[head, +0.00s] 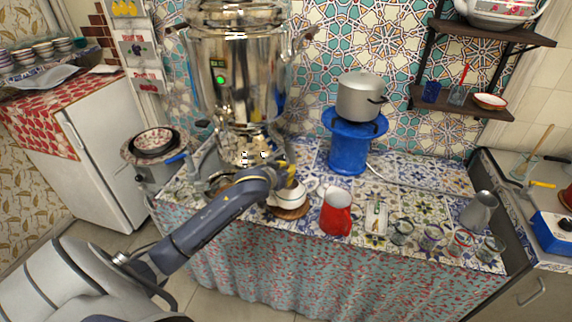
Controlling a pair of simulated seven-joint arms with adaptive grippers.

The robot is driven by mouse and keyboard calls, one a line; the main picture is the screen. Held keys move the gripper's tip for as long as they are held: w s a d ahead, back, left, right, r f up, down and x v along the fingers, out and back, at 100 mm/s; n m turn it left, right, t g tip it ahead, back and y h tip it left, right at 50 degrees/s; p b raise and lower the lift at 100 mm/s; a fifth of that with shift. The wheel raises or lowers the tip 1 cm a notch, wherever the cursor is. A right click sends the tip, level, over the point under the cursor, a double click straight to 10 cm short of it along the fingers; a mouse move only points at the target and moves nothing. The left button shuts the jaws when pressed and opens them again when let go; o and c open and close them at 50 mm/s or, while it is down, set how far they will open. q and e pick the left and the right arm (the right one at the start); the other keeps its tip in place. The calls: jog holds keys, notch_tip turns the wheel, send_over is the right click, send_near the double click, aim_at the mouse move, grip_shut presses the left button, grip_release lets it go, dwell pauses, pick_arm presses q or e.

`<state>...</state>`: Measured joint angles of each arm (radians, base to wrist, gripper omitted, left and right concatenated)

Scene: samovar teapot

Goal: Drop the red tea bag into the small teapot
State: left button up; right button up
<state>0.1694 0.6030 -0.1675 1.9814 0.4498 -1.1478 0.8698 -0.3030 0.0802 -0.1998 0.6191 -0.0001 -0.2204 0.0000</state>
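The small white teapot (289,197) stands on a round brown coaster (290,212) near the front edge of the tiled counter. My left gripper (286,173) is right over the teapot and hides part of its top. I cannot tell if its fingers are open or shut, or if they hold anything. I cannot make out the red tea bag. My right gripper is not in view.
A large steel samovar (240,75) stands behind the gripper. A red pitcher (336,212) stands right of the teapot, with several glasses (434,236) further right. A grey pot (361,97) sits on a blue stand (349,152) behind.

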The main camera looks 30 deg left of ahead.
pick_arm(q)
jog(key=shift+f, duration=0.85)
jog(key=o, duration=0.7)
jog(key=shift+o, duration=0.2)
jog(key=shift+s, duration=0.1)
jog(key=v, duration=1.1)
jog(key=shift+s+r, duration=0.25)
jog(key=shift+s, duration=0.05)
